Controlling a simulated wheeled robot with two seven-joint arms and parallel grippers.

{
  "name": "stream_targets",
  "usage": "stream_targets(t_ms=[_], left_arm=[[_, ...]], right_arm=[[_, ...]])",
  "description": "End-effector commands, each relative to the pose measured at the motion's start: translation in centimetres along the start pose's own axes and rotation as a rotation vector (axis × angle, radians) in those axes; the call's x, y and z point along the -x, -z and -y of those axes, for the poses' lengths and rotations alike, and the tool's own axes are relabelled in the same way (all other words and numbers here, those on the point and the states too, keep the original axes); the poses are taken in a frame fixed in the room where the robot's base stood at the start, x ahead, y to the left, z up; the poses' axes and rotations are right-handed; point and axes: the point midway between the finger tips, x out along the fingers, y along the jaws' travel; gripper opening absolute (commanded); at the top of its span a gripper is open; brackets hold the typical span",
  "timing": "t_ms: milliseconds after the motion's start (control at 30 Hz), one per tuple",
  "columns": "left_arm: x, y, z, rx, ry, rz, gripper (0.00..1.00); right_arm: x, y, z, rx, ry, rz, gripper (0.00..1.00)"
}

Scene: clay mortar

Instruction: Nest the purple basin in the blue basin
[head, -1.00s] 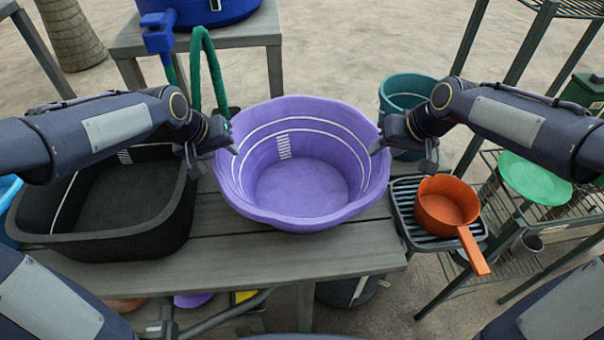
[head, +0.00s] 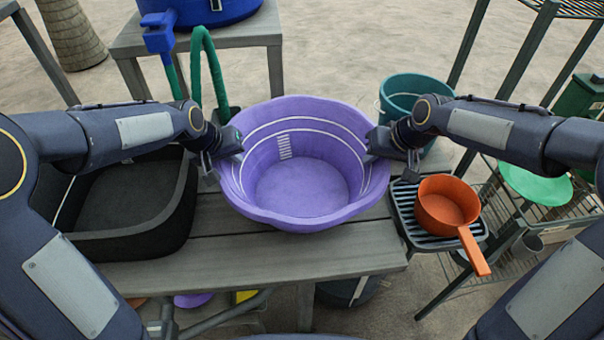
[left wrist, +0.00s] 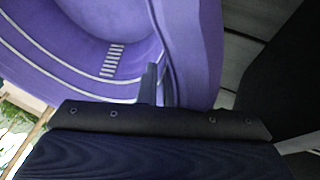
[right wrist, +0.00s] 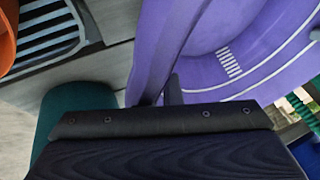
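The purple basin (head: 302,185) stands upright on the grey slatted table, its wavy rim facing up and its inside empty. My left gripper (head: 236,150) is at its left rim. The left wrist view shows its fingers (left wrist: 157,88) close together, with the basin wall (left wrist: 195,50) between them. My right gripper (head: 370,152) is at the right rim, its fingers (right wrist: 165,92) also close together on the wall (right wrist: 160,45). A deep blue basin (head: 215,12) stands on a second table behind, cut off by the top edge of the head view.
A black tub (head: 125,240) is left of the purple basin. An orange pan (head: 440,205) on a ribbed rack (head: 403,210) and a teal bucket (head: 408,88) are to the right. A green hose (head: 213,65) and blue pump (head: 158,35) stand behind. The front table strip (head: 260,245) is clear.

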Motion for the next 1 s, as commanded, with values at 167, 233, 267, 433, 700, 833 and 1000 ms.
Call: stream_targets(t_ms=[167, 233, 267, 433, 700, 833, 1000], left_arm=[[0.0, 0.0, 0.0, 0.0, 0.0, 0.0, 0.0], [0.0, 0.0, 0.0, 0.0, 0.0, 0.0, 0.0], [0.0, 0.0, 0.0, 0.0, 0.0, 0.0, 0.0], [0.2, 0.1, -0.1, 0.0, 0.0, -0.001, 0.0], [2.0, 0.9, -0.7, 0.0, 0.0, -0.001, 0.0], [3.4, 1.4, -1.2, 0.0, 0.0, -0.001, 0.0], [4.5, 1.9, -1.6, 0.0, 0.0, -0.001, 0.0]], right_arm=[[0.0, 0.0, 0.0, 0.0, 0.0, 0.0, 0.0], [0.0, 0.0, 0.0, 0.0, 0.0, -0.001, 0.0], [0.0, 0.0, 0.0, 0.0, 0.0, -0.001, 0.0], [0.2, 0.1, 0.1, 0.0, 0.0, -0.002, 0.0], [2.1, 0.9, 0.7, 0.0, 0.0, -0.002, 0.0], [3.5, 1.5, 1.2, 0.0, 0.0, -0.002, 0.0], [4.5, 1.9, 1.6, 0.0, 0.0, -0.002, 0.0]])
